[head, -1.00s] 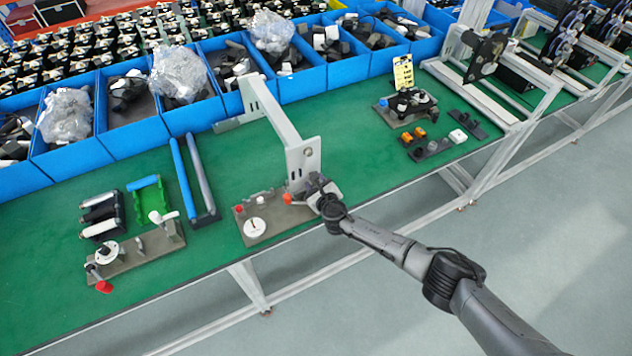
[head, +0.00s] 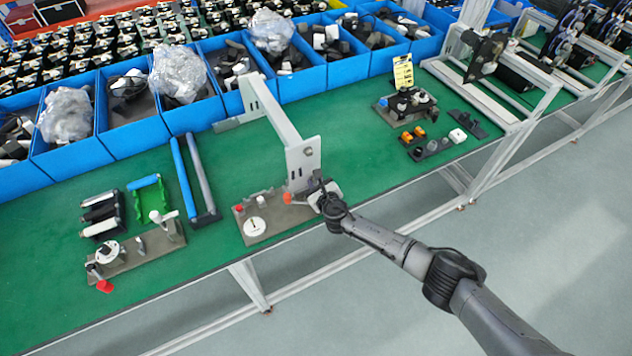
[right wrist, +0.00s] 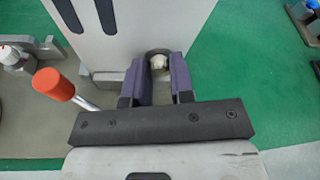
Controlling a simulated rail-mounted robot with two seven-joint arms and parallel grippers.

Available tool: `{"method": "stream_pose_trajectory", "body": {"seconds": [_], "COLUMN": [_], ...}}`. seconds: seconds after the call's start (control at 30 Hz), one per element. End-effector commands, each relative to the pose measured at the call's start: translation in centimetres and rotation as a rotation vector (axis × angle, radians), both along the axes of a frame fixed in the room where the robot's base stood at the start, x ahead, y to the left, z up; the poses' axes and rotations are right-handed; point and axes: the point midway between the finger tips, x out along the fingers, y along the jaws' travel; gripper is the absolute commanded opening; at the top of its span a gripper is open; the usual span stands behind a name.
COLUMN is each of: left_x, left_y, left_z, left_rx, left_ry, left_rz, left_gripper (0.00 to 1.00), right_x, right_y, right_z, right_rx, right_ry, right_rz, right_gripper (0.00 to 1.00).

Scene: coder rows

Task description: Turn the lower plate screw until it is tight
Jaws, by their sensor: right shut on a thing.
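An upright light grey plate (head: 302,160) stands at the front end of a fixture on the green bench. Its upper screw (head: 308,152) shows in the head view. My right gripper (head: 317,190) is at the plate's lower part and hides the lower screw there. In the right wrist view the plate (right wrist: 125,28) fills the top, and the pale lower plate screw (right wrist: 159,63) shows between the two purple fingers. My right gripper (right wrist: 157,72) is shut on this screw. My left gripper is not in view.
A lever with a red-orange knob (right wrist: 53,84) stands close to the left of my right fingers. A base with a white dial (head: 254,227) lies left of the plate. Blue bins (head: 300,82) line the back. Bare green bench is free to the right of the plate.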

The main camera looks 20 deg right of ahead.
Motion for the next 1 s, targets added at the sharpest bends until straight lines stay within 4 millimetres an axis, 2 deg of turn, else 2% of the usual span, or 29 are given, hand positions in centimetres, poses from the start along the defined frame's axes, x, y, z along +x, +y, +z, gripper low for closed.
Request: {"method": "stream_pose_trajectory", "body": {"seconds": [0.2,0.33,0.47,0.7,0.73,0.9,1.0], "left_x": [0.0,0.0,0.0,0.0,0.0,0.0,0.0], "left_y": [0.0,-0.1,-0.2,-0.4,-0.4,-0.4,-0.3], "left_z": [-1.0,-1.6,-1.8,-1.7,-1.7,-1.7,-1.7], "left_rx": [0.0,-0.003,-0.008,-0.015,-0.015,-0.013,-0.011], "left_ry": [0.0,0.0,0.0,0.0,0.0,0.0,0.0], "left_rz": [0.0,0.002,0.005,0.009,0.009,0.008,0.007], "left_gripper": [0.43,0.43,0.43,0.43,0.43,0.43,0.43], "right_x": [0.0,0.1,0.1,0.1,0.1,0.1,0.2], "right_y": [-0.2,-0.3,-0.3,-0.3,-0.3,-0.3,-0.4], "right_z": [-0.3,-0.3,-0.1,0.0,0.0,0.0,0.0], "right_rx": [0.452,0.661,0.758,0.769,0.768,0.766,0.766], "right_ry": [0.054,0.078,0.091,0.092,0.092,0.092,0.091], "right_rz": [0.0,0.002,0.002,0.003,0.003,0.003,0.002], "right_gripper": [0.0,0.0,0.0,0.0,0.24,0.4,0.4]}}
